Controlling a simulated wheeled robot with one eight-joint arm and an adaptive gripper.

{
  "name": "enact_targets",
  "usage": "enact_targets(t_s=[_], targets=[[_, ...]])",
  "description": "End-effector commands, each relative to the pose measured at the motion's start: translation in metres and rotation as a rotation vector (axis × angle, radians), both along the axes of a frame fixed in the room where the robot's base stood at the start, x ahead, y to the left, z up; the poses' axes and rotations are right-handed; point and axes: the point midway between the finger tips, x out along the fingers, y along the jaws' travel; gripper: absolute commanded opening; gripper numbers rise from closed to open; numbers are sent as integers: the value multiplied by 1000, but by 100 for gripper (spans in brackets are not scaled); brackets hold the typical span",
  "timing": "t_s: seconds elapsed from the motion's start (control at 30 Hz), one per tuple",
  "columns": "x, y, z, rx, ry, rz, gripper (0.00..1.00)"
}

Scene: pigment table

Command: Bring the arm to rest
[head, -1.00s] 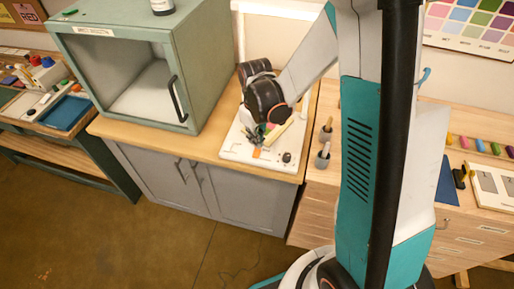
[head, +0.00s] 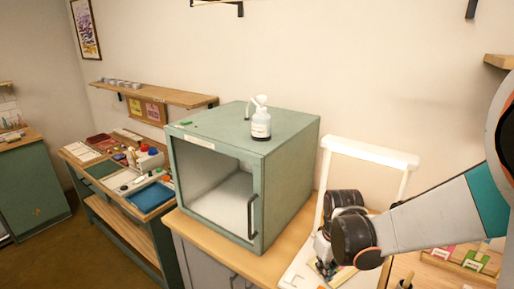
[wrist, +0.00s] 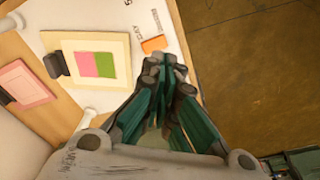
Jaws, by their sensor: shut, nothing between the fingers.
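My gripper (head: 326,264) hangs low over the white board (head: 292,274) on the wooden-topped cabinet, right of the green box. In the wrist view my gripper (wrist: 172,68) has its dark green fingers together, with nothing between them. An orange block (wrist: 153,44) lies on the board just beyond the fingertips. A framed card (wrist: 84,38) with pink and green halves lies to the left. My arm reaches in from the right edge of the head view. Its joints hide part of the board, and the exact gap below the fingers cannot be told.
The green box (head: 290,150) with a clear front and black handle stands close left, a white bottle (head: 261,125) on top. A white upright frame (head: 372,151) rises behind my wrist. A pigment bench (head: 110,215) is further left. Bare floor (wrist: 250,75) lies beyond the board's edge.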

Motion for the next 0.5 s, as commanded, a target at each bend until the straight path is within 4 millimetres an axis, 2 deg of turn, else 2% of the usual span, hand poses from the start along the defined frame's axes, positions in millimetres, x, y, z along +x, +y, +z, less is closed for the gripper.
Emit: enact_targets(t_s=[0.2,0.5], targets=[[-24,0,38,9,-108,-71,0],[-62,0,75,36,-259,-171,0]])
